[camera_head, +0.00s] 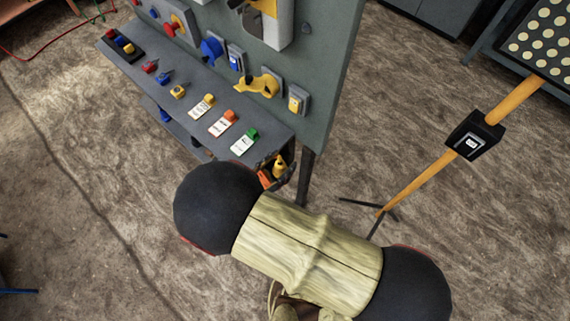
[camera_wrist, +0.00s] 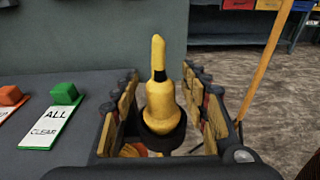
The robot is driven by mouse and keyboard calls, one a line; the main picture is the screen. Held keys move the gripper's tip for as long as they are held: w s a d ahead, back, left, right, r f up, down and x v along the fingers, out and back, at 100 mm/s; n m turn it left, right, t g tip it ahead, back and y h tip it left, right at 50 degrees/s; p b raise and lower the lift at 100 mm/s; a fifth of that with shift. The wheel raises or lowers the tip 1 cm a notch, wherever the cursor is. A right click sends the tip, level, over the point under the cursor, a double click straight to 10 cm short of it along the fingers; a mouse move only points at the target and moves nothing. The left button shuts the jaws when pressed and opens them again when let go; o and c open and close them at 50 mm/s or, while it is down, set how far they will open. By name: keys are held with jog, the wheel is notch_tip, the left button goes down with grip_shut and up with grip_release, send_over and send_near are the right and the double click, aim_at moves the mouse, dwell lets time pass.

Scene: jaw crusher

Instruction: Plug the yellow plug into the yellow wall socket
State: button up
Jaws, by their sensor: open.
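A yellow tapered piece with a dark band, which looks like the yellow plug (camera_wrist: 158,100), stands upright between my fingers in the wrist view; a dark ring surrounds its lower part. In the head view it shows small (camera_head: 280,167) beyond the shelf's near end. My gripper (camera_wrist: 162,120) is open, with a finger on either side of it. I cannot tell whether a finger touches it. On the grey panel a yellow fitting (camera_head: 258,86), probably the yellow wall socket, and a grey box with a yellow face (camera_head: 298,99) sit side by side.
The grey shelf (camera_head: 190,112) carries small red, blue and yellow pieces and tagged blocks. The green block (camera_wrist: 63,93) with its ALL CLEAR tag lies left of my gripper.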

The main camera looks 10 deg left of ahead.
jog(key=shift+c, duration=0.6)
grip_shut()
